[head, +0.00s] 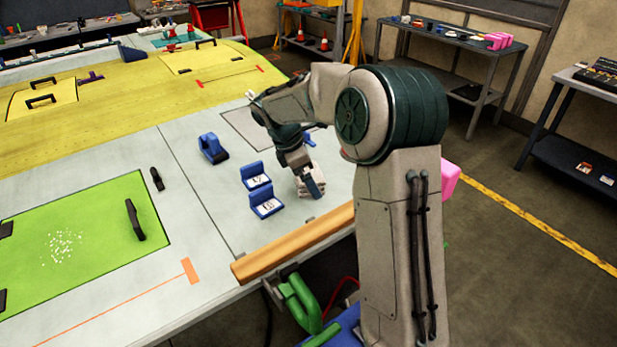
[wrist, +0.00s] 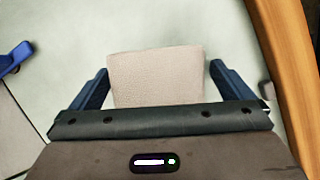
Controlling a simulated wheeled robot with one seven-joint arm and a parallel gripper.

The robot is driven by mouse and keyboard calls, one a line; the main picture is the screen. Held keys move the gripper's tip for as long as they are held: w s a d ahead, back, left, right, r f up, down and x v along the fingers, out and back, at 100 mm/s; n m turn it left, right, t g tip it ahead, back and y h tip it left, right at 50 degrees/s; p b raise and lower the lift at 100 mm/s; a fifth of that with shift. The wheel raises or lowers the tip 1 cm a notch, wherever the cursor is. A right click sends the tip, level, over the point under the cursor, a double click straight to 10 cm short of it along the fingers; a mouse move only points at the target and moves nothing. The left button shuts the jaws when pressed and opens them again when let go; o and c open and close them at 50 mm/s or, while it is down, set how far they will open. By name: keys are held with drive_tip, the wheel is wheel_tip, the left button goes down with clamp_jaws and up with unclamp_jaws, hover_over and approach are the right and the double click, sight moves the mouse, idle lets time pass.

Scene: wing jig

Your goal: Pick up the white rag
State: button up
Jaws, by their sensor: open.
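The white rag (wrist: 157,75) is a pale, off-white folded square lying on the light grey table surface in the wrist view. In the head view the rag (head: 309,188) shows only in part behind and below my gripper (head: 312,186). In the wrist view my gripper (wrist: 158,85) is open, with one blue finger on each side of the rag. A narrow gap shows between the rag and each finger. The rag's near edge is hidden by the gripper body. I cannot tell how far the fingertips are above the table.
A wooden edge strip (head: 295,243) runs along the table's near side, right of the rag in the wrist view. Two blue numbered holders (head: 262,190) and a blue tool (head: 212,148) stand left of my gripper. A green panel (head: 85,240) lies further left.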

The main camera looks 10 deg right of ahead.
sight(315, 172)
drive_tip(key=c, duration=0.8)
drive_tip(key=shift+r, duration=0.6)
wheel_tip(315, 172, up, 3)
drive_tip(key=shift+f+b, duration=0.1)
drive_tip(key=shift+b, duration=0.45)
drive_tip(key=s+d+r+b, duration=0.2)
drive_tip(key=s+d+r, duration=0.5)
drive_tip(key=s+d, duration=0.1)
drive_tip(key=shift+d, duration=0.35)
drive_tip(key=shift+o, duration=0.9)
drive_tip(key=shift+w+a, duration=0.1)
drive_tip(key=shift+w, duration=0.05)
